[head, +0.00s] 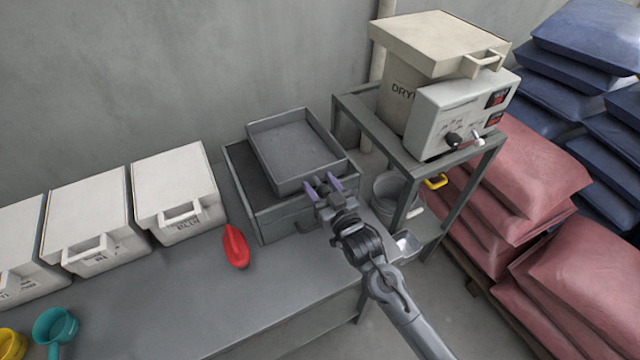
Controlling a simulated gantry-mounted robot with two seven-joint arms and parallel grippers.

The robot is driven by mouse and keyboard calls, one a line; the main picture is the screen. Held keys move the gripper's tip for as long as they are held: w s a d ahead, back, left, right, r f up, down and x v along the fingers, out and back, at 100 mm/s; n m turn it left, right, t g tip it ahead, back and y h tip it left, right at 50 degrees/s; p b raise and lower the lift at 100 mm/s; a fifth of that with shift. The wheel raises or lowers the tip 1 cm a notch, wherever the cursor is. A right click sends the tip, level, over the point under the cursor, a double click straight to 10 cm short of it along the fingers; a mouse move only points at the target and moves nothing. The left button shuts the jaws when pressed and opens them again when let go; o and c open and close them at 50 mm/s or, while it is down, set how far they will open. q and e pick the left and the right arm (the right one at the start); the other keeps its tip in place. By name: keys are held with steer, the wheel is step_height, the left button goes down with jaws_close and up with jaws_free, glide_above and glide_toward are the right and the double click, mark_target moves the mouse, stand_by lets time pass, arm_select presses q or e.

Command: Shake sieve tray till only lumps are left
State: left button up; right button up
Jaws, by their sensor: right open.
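The grey sieve tray (290,150) sits at a slight angle on top of a dark box-like base (262,222) at the table's right end. Its floor looks flat and grey with a few tiny specks; I cannot make out lumps. My right gripper (323,184) is open, with its two purplish fingers at the tray's near right edge. I cannot tell whether they touch the rim. My left gripper is not in view.
A red scoop (235,247) lies on the table (200,300) left of the base. White lidded bins (175,190) line the wall. A teal scoop (54,328) is at lower left. A metal stand (470,165) with a dryer (420,80) is on the right, near my arm. Sacks (530,170) stand beyond.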

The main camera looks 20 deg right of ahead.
steer(key=s+p, duration=0.1)
steer(key=s, duration=0.9)
steer(key=shift+s+d, duration=0.15)
steer(key=shift+d, duration=0.1)
steer(key=shift+a, duration=0.1)
